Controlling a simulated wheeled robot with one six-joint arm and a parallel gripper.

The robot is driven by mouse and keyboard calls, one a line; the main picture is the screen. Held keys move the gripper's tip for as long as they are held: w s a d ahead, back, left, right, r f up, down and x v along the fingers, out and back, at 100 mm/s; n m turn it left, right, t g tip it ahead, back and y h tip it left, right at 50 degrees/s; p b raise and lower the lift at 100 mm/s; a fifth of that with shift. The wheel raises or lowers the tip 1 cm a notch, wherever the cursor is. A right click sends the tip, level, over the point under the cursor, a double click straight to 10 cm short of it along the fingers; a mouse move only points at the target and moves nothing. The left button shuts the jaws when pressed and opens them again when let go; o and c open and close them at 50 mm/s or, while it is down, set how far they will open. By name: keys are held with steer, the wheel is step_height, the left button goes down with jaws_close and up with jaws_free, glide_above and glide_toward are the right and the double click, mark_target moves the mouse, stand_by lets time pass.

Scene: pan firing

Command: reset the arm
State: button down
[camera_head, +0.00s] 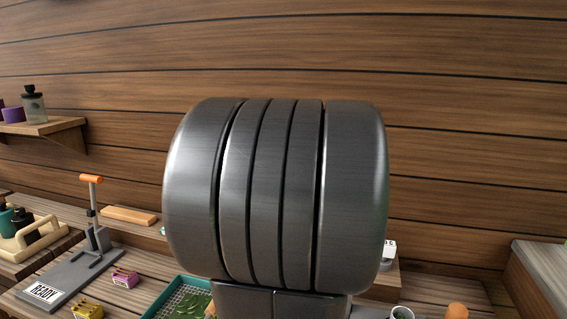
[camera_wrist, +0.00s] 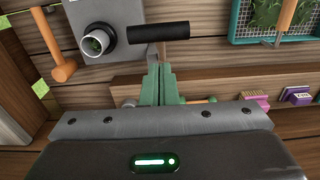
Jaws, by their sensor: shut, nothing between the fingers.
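My gripper (camera_wrist: 157,72) shows in the wrist view as two green fingers pressed together, with nothing between them. The fingertips point up the picture, close below the black handle (camera_wrist: 158,32) of a pan-like device; I cannot tell whether they touch it. The grey metal cup (camera_wrist: 88,40) with green bits inside is left of that handle. In the head view a large grey link of my arm (camera_head: 272,190) fills the middle and hides much of the bench. My gripper is hidden in that view.
A teal mesh tray (camera_head: 165,296) with green leaves lies on the bench. A stand with an orange handle (camera_head: 91,179) and a READY plate (camera_head: 42,292) is at left, near small purple (camera_head: 124,279) and yellow (camera_head: 88,311) boxes. An orange-headed hammer (camera_wrist: 64,72) lies left in the wrist view.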

step_height(320, 180, down, 6)
steer(key=shift+f, duration=0.15)
steer(key=shift+w+d+p, duration=0.1)
steer(key=shift+w+p, duration=0.2)
